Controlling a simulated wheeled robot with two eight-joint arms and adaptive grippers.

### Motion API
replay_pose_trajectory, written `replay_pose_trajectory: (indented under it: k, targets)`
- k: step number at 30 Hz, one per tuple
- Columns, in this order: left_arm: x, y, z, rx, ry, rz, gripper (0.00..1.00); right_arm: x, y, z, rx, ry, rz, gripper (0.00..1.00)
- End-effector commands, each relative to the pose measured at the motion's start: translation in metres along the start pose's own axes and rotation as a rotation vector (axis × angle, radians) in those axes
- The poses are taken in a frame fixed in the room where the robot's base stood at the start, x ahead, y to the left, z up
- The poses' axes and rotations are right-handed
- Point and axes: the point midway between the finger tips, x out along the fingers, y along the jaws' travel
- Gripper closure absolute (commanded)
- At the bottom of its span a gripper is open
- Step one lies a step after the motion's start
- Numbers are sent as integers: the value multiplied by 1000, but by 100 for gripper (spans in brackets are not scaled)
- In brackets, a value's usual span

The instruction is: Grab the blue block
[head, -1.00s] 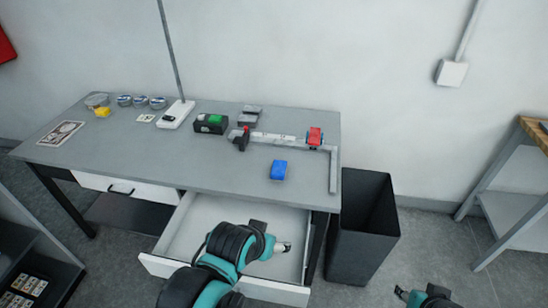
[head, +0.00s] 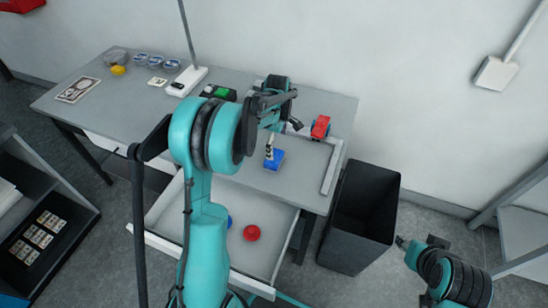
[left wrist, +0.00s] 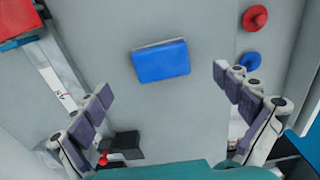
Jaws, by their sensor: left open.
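The blue block (head: 277,163) lies on the grey table near its front edge, left of the metal strip; it also shows in the left wrist view (left wrist: 161,62), flat on the tabletop. My left gripper (head: 283,136) reaches over the table just above the block, and one finger overlaps it in the head view. In the left wrist view the left gripper (left wrist: 161,84) has its fingers wide apart, with the block beyond and between them, apart from both. My right gripper (head: 401,243) is low at the right, beside the bin; its jaws are too small to read.
An open drawer (head: 165,206) under the table holds a red round piece (head: 252,232) and a partly hidden blue one (head: 229,221). A red-and-blue device (head: 320,127) stands right of the block. A dark bin (head: 362,215) stands beside the table.

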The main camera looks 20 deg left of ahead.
Motion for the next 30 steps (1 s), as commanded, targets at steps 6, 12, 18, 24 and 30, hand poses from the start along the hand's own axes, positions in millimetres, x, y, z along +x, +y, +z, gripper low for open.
replay_pose_trajectory:
  k: [6, 12, 18, 24, 30]
  targets:
    - [26, 2, -3, -26, -1, -9, 0, 6, 0, 4, 0, 0, 0, 62]
    - [45, 2, -6, -26, -1, -8, 0, 13, 0, 10, 0, 0, 0, 62]
    - [76, 1, -11, -25, -1, -8, 0, 26, 0, 18, 0, 0, 0, 62]
    - [82, 0, -11, -24, -1, -8, 0, 26, 0, 19, 0, 0, 0, 62]
    - [82, 0, -11, -23, -1, -8, 26, 26, 0, 19, 0, 0, 0, 62]
